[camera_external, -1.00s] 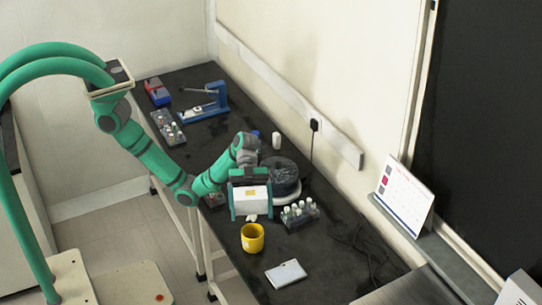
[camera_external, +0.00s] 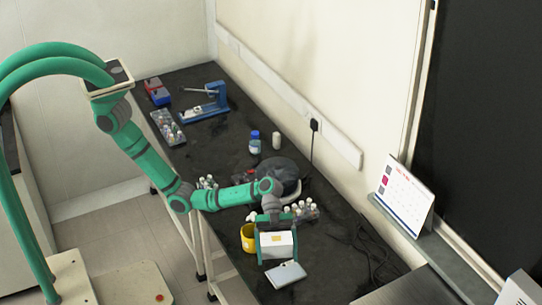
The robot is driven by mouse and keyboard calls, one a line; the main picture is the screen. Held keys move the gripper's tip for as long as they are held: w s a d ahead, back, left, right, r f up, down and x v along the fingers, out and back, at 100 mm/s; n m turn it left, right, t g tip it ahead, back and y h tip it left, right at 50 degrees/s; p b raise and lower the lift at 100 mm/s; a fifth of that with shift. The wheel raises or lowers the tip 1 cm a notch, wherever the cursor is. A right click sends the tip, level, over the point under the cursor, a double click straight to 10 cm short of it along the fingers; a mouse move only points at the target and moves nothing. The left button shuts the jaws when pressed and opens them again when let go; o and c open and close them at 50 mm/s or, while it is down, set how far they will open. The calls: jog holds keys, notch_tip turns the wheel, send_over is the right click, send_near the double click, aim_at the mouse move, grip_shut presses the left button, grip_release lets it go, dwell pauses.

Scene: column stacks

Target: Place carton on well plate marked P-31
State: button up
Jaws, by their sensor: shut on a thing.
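My gripper (camera_external: 277,257) points down and is shut on the carton (camera_external: 277,240), a white box with a yellow-orange label on top. The carton is between the two green fingers, raised over the front part of the bench. A flat white well plate (camera_external: 287,274) lies on the bench just below and in front of the carton in the picture. Its far edge is close to the carton's lower edge, and I cannot tell the gap in height. The marking P-31 is too small to read.
A yellow mug (camera_external: 247,236) stands just left of my gripper, partly hidden by it. A tube rack (camera_external: 305,211) and a dark round device (camera_external: 283,176) are behind. Black cables (camera_external: 366,240) lie to the right. A blue-capped bottle (camera_external: 254,145) stands farther back.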

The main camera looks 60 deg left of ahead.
send_over(288, 283)
notch_tip(288, 283, down, 5)
jog(key=shift+a+f, duration=0.1)
jog(key=shift+f, duration=1.6)
jog(key=shift+f, duration=0.15)
jog(key=o, duration=1)
jog(key=shift+w+a+r, duration=0.15)
jog(key=shift+r, duration=0.1)
jog(key=v, duration=0.7)
